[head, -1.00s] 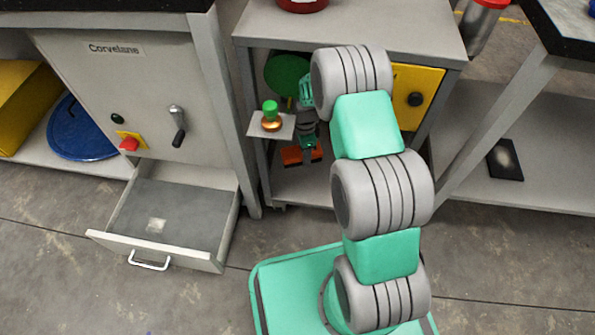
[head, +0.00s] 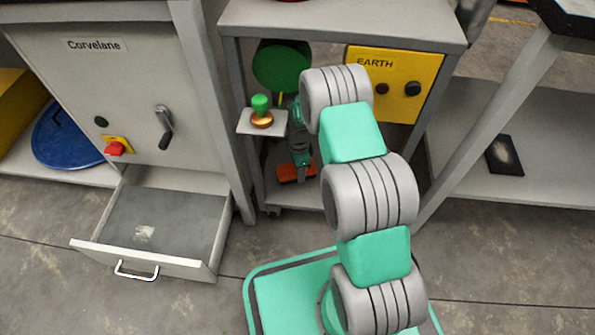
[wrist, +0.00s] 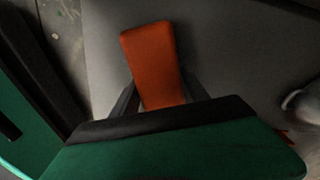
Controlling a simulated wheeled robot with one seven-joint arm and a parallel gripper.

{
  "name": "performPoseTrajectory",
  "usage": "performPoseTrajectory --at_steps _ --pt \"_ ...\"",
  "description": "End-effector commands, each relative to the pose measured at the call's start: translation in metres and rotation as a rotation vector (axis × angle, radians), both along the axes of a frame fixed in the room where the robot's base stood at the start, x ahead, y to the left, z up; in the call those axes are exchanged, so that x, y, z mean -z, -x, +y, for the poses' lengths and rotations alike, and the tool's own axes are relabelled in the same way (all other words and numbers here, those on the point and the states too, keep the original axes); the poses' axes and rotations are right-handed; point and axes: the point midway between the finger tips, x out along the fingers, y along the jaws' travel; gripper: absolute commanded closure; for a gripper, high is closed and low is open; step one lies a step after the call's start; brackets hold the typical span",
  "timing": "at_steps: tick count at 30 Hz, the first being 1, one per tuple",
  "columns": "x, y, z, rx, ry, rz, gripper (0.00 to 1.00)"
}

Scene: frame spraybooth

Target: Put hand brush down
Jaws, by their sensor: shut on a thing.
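The hand brush shows as an orange block (head: 297,172) low inside the grey open-fronted stand, at its lower shelf (head: 330,192). It also shows in the wrist view as an orange slab (wrist: 152,60) over a grey surface. My gripper (head: 301,163) is shut on the brush, with a dark finger on each side of it in the wrist view (wrist: 160,98). The brush's underside is hidden, so I cannot tell whether it touches the shelf. My arm covers part of the stand's right side.
A small plate (head: 250,128) with a green-topped copper-coloured thing (head: 261,112) juts out left of my gripper. A green disc (head: 282,66) is behind it. A yellow "EARTH" panel (head: 395,80) is at right. An open drawer (head: 165,222) stands at lower left.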

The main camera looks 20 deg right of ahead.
Motion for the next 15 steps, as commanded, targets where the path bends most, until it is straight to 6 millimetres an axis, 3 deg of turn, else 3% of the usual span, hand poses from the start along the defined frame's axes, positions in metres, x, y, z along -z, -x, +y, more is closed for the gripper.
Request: performPoseTrajectory --at_steps 5,6,13,15 --pt "0.0044 0.0005 -0.0004 0.001 0.000 0.001 0.80" --pt "0.0044 0.0005 -0.0004 0.001 0.000 0.001 0.46" --pt "0.0041 0.0007 -0.0006 0.001 0.000 0.001 0.27" --pt "0.0042 0.0007 -0.0006 0.001 0.000 0.002 0.26"
